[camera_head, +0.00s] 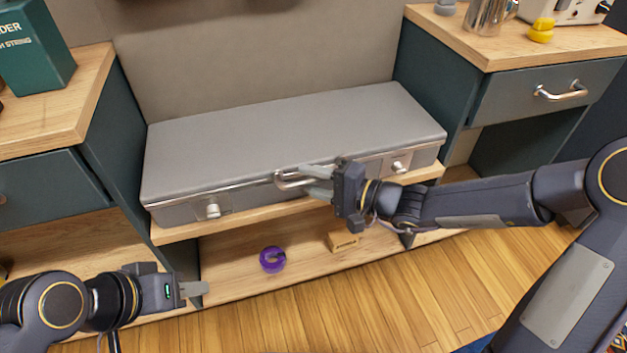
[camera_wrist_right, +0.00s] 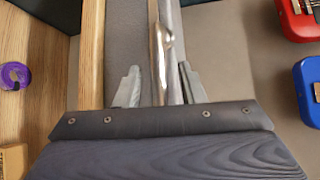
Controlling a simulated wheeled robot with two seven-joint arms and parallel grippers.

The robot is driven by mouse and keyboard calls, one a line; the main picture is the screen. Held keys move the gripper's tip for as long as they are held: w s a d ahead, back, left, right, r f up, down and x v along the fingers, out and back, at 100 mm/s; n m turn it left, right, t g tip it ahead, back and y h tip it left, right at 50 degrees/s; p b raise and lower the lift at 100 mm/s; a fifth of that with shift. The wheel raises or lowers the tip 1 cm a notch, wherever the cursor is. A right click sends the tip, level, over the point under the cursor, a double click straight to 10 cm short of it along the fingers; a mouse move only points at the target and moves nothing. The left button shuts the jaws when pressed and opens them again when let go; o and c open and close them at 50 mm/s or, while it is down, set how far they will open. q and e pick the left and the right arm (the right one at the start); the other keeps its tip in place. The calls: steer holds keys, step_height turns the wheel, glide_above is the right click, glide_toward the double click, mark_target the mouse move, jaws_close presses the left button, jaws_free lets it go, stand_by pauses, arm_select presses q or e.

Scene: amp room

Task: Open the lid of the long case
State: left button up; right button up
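The long grey case (camera_head: 285,135) lies on the middle shelf with its lid down. It has a metal trim along its front edge, a latch (camera_head: 213,209) at the left, another latch (camera_head: 398,167) at the right and a metal handle (camera_head: 290,180) in the front middle. My right gripper (camera_head: 318,183) is at the handle, its fingers pointing left. In the right wrist view its fingers (camera_wrist_right: 160,88) are apart, with the shiny metal (camera_wrist_right: 160,50) of the case front between them. My left gripper (camera_head: 195,289) is low at the left, away from the case; its finger gap is not clear.
A purple tape roll (camera_head: 271,260) and a small tan box (camera_head: 343,240) sit on the lower shelf. Drawer cabinets (camera_head: 540,90) flank the case. Red (camera_wrist_right: 300,18) and blue (camera_wrist_right: 308,85) objects show in the right wrist view.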

jaws_close()
